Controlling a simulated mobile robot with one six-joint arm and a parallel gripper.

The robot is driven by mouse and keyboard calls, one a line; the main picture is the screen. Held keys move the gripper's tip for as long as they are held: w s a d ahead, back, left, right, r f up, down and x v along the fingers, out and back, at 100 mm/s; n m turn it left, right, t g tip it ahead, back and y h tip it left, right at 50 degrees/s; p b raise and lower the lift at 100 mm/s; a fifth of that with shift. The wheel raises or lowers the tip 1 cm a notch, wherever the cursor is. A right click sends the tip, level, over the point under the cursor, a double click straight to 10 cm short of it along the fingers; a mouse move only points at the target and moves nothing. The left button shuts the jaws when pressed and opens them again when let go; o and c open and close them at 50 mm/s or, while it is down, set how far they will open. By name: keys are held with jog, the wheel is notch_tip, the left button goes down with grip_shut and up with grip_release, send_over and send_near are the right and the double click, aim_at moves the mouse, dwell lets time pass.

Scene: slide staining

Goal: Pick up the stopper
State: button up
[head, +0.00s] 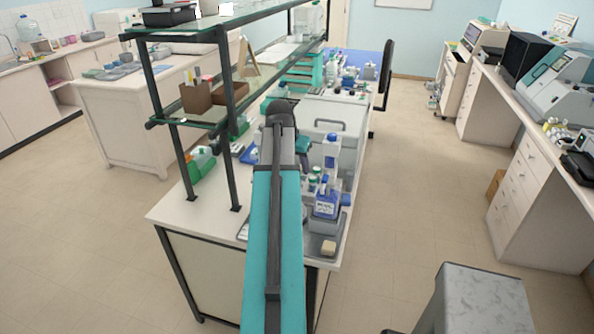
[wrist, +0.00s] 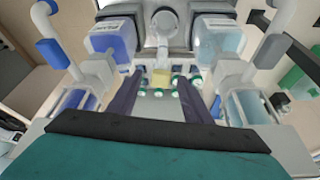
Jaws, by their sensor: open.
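No object in view can be told for certain as the stopper. In the wrist view, a small yellowish piece (wrist: 161,77) shows beyond my fingertips, near the middle. It may be the stopper, but it is too small to tell. My gripper (wrist: 160,92) is open, with its two dark fingers apart and nothing seen held between them. Several green-capped vials (wrist: 181,80) stand around the fingertips. In the head view my own arm hides the gripper's fingers and part of the bench.
In the wrist view a blue bottle (wrist: 112,38) stands left and a pale teal bottle (wrist: 215,42) right, close beside the fingers. A glass shelf (head: 205,30) stands left.

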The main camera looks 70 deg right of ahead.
jog(key=c, duration=1.1)
jog(key=shift+r, duration=0.15)
jog(key=shift+r+b, duration=1.2)
jog(key=shift+r, duration=0.4)
jog(key=a+r+b, duration=0.1)
jog(key=a+b, duration=0.4)
jog(key=a, duration=1.1)
jog(key=shift+w+r, duration=0.25)
jog(key=shift+w, duration=0.2)
